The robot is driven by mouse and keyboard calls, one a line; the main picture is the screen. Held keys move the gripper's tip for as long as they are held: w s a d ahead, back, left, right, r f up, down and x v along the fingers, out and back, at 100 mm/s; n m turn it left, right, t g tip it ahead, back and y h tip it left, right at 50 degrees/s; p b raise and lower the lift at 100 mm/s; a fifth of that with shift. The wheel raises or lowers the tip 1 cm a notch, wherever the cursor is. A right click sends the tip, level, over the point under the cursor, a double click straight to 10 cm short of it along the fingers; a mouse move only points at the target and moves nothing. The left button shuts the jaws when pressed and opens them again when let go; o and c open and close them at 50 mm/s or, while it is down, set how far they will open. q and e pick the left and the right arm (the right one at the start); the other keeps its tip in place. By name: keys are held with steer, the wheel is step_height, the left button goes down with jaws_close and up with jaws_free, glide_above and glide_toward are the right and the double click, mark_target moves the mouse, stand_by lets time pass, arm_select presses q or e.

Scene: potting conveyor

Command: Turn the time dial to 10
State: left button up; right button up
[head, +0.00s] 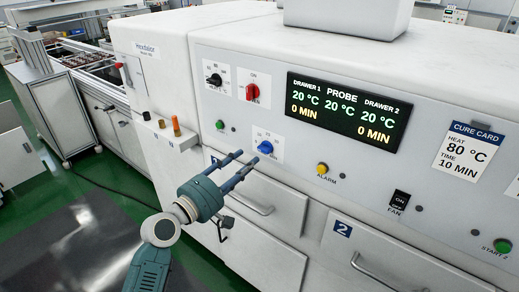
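A blue dial (265,147) sits on a small white label plate on the oven's front panel; the numbers around it are too small to read, so its setting is unclear. My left gripper (249,156) is just left of and below the blue dial, its two fingers pointing at the panel. The fingers are apart with nothing between them, and they appear clear of the dial. The display (345,112) reads 20 °C and 0 MIN for both drawers. The cure card (467,150) reads heat 80 °C, time 10 MIN. My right gripper is out of view.
A black dial (214,80) and a red switch (252,91) are above the blue dial. A yellow alarm button (322,169) and a black fan switch (399,200) are to its right. Drawer handles (250,203) project below. Green floor lies at left.

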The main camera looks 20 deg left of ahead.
mark_target(262, 150)
arm_select(q)
steer(key=p+x, duration=0.1)
steer(key=x, duration=0.6)
steer(key=shift+w+f, duration=0.15)
steer(key=shift+w, duration=0.05)
jaws_close()
